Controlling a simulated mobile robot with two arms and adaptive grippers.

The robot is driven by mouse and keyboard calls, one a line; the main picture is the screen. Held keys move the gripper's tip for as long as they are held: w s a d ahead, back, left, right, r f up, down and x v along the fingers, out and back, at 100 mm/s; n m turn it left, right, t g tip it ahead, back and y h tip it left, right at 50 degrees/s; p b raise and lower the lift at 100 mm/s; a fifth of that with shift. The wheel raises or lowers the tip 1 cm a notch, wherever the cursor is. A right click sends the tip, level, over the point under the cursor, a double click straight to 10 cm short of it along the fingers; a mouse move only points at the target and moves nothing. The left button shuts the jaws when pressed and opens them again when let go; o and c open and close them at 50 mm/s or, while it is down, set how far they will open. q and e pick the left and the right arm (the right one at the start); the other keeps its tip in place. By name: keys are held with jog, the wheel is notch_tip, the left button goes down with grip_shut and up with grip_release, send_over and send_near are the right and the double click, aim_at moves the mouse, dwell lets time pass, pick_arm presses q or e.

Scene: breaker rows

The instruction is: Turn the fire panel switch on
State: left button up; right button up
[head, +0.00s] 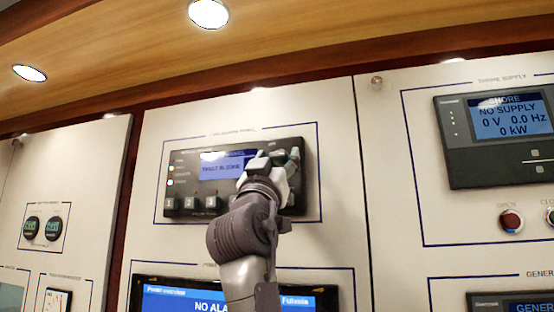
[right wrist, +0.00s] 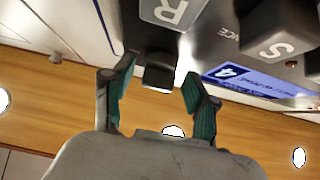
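The fire panel (head: 236,211) is a dark grey box on the white wall in the head view, with a lit blue screen (head: 222,168) and a row of buttons below it. My right gripper (head: 284,160) is at the panel's right part and hides what lies behind it. In the right wrist view, its two green-padded fingers (right wrist: 159,78) are apart, one on each side of a small dark block (right wrist: 159,74), seemingly the switch. Gaps show between block and pads. The switch's position cannot be read. My left gripper is not in view.
Large lettered keys (right wrist: 276,28) stick out close to the fingers in the right wrist view. Another display panel (head: 230,299) is below, partly behind my arm. A shore supply unit (head: 498,163) and a red button (head: 511,221) are to the right.

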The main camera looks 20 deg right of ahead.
jog(key=v, duration=0.7)
jog(key=shift+s+f, duration=0.15)
jog(key=shift+a, duration=0.15)
dwell(0.5)
